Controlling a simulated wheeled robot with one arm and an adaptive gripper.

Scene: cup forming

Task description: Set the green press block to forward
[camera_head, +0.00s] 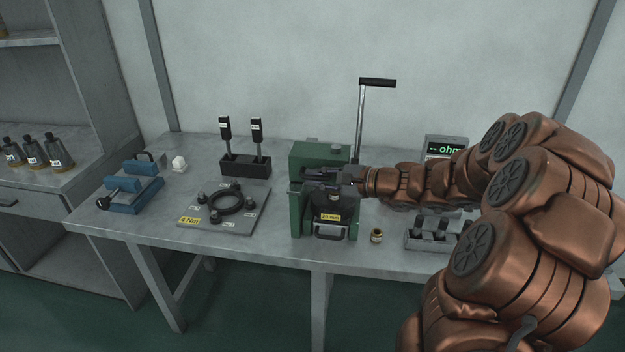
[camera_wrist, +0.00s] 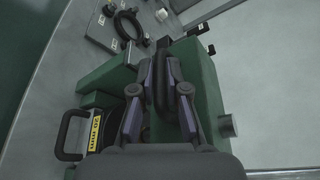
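The green press (camera_head: 296,212) stands on the bench at the middle of the camera_head view. Its green body also shows in the wrist view (camera_wrist: 207,75). A block with a black handle and a yellow label (camera_head: 331,217) is at its front; the label and handle show at the lower left of the wrist view (camera_wrist: 76,143). My gripper (camera_head: 322,176) is over the top of the press, above this block. In the wrist view my gripper (camera_wrist: 164,62) has its two fingers apart, with a dark part between them. I cannot tell whether they touch it.
A tall lever with a black grip (camera_head: 377,83) rises behind the press. A grey plate with a black ring (camera_head: 226,204) lies to the left. A small brass-coloured piece (camera_head: 376,236) and a grey rack (camera_head: 419,243) are to the right. A display (camera_head: 446,149) stands behind my arm.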

